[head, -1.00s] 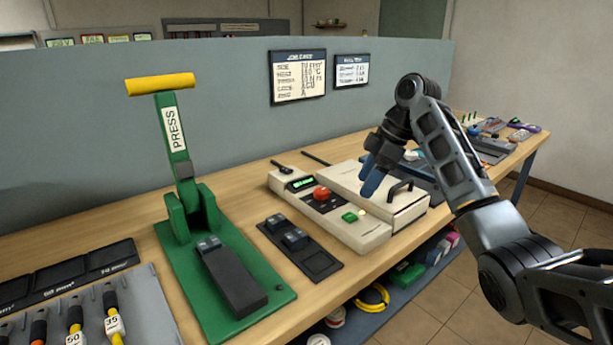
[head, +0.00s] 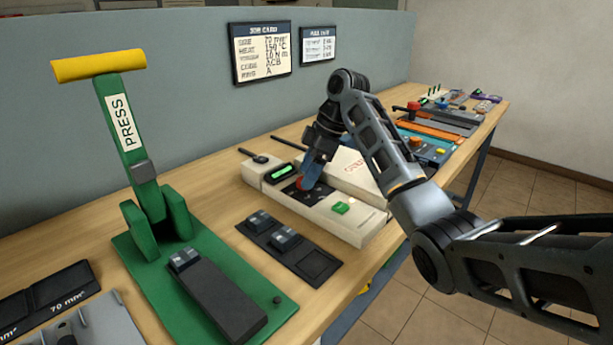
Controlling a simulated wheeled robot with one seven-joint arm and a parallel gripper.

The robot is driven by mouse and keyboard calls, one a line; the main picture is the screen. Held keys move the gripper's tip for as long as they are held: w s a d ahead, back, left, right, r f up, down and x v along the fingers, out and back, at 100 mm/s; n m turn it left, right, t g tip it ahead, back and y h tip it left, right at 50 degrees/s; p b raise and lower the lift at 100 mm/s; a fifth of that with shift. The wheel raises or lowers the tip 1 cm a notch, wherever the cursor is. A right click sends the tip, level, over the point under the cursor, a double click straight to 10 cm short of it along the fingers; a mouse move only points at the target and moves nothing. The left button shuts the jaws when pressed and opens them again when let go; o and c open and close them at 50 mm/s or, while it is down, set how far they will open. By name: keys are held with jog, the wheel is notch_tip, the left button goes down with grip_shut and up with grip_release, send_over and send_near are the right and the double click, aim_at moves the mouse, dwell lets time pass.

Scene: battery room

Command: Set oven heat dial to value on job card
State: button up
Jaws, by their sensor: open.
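The oven is a cream box (head: 352,222) on the bench, with a dark panel, a lit green display (head: 286,170) and a green button (head: 341,208). Its red heat dial (head: 301,183) is mostly hidden behind my gripper. My gripper (head: 308,183) has blue fingers and points down at the dial; it is open, and I cannot tell whether the fingers touch the dial. The job card (head: 262,55) hangs on the grey partition. Its heat line seems to read 150 °C, though the print is blurred. The display's digits are too small to read.
A green press (head: 128,250) with a yellow handle stands to the left. A black tray (head: 320,265) with dark blocks lies between press and oven. A second card (head: 318,45) hangs beside the job card. More tools (head: 440,130) lie along the far right of the bench.

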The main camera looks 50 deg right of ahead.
jog(key=shift+x, duration=0.75)
jog(key=c, duration=1.1)
jog(key=shift+o, duration=0.2)
jog(key=shift+r+p, duration=0.15)
jog(key=shift+p, duration=0.2)
